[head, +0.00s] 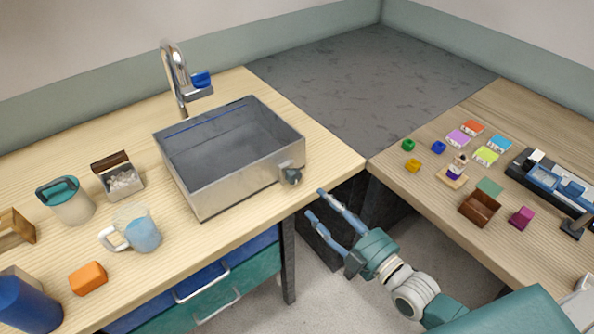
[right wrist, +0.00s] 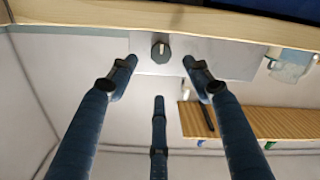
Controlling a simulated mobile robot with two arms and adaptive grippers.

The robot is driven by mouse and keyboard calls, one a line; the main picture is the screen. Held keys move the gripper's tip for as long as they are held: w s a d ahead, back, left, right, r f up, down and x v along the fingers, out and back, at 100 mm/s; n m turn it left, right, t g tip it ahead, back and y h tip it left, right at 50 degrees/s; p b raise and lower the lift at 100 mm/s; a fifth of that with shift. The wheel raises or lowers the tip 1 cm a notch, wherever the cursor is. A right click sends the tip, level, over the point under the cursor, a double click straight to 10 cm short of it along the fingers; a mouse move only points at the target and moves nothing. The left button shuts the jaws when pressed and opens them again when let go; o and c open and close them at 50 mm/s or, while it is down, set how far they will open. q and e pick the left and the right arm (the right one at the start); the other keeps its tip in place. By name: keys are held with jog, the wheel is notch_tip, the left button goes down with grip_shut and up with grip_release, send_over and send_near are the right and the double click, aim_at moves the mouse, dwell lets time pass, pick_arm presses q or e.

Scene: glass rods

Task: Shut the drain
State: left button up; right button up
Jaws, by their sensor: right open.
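The steel sink (head: 190,190) stands on the wooden counter. A drain valve with a dark grey round knob (head: 291,175) sticks out low on the sink's right-hand side. In the right wrist view the knob (right wrist: 160,48) shows face-on with a pale upright bar, against the metal wall (right wrist: 205,58). My right gripper (head: 316,203) is open and empty, its blue fingers pointing at the knob from the lower right, with a gap between. In the right wrist view its fingertips (right wrist: 159,72) spread below and to either side of the knob. My left gripper is not in view.
A curved faucet (head: 176,80) stands behind the sink. The right-hand table (head: 425,205) holds several small items. The counter's front-right edge is near my gripper.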

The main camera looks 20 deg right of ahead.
aim_at(296, 179)
jog(key=p+x, duration=0.1)
jog(key=x, duration=0.9)
jog(key=shift+a, duration=0.15)
jog(key=shift+c, duration=0.3)
jog(key=c, duration=1.1)
